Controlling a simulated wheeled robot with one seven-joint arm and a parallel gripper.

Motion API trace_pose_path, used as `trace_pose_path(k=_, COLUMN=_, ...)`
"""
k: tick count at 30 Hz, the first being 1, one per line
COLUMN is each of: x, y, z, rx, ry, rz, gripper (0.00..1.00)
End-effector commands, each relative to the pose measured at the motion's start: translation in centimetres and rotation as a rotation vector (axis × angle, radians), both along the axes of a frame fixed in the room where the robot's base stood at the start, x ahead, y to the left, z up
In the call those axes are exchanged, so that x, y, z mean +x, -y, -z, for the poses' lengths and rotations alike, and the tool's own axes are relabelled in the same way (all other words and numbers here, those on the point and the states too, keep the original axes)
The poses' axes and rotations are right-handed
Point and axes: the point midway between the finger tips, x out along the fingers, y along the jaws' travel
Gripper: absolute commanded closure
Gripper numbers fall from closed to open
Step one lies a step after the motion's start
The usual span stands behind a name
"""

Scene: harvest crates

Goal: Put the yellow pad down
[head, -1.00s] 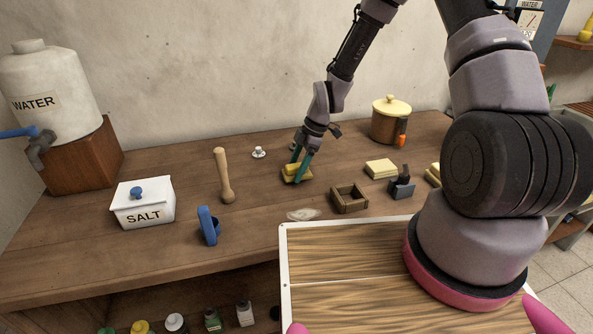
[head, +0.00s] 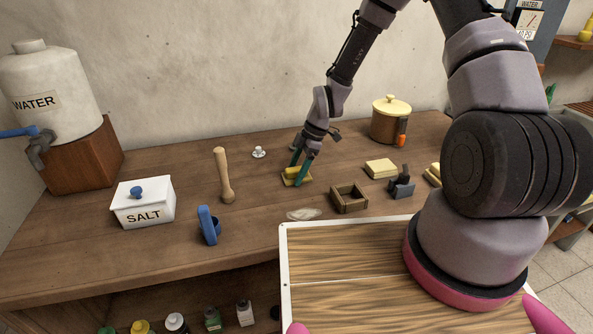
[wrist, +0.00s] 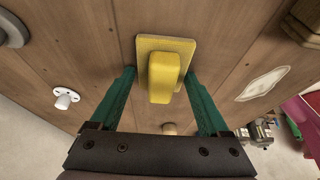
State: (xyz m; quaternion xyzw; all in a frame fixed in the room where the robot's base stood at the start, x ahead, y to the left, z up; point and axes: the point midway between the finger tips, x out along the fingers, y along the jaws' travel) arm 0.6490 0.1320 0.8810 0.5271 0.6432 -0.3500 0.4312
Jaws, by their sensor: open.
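The yellow pad (head: 294,172) rests on the wooden counter near its middle. In the wrist view the yellow pad (wrist: 164,78) shows as a flat base with a raised block on top. My gripper (head: 299,176) is down at the pad, with its green fingers on either side of it. In the wrist view my gripper (wrist: 164,78) is open, with a gap between each finger and the raised block.
A small wooden frame (head: 335,203) stands just right of the pad. A pale flat patch (head: 304,214) lies in front. A wooden pestle (head: 224,180) and a small white knob (head: 259,152) are to the left. A pale yellow block (head: 380,165) and a pot (head: 388,125) stand to the right.

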Motion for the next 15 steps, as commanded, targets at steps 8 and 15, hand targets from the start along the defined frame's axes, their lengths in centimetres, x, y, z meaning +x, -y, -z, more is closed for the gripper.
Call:
trace_pose_path(k=8, x=-0.3, y=0.6, z=-1.2, rx=-0.002, ry=-0.01, rz=-0.001, gripper=0.0)
trace_pose_path(k=15, x=0.3, y=2.5, z=-6.1, rx=-0.001, ry=-0.002, rz=0.001, gripper=0.0)
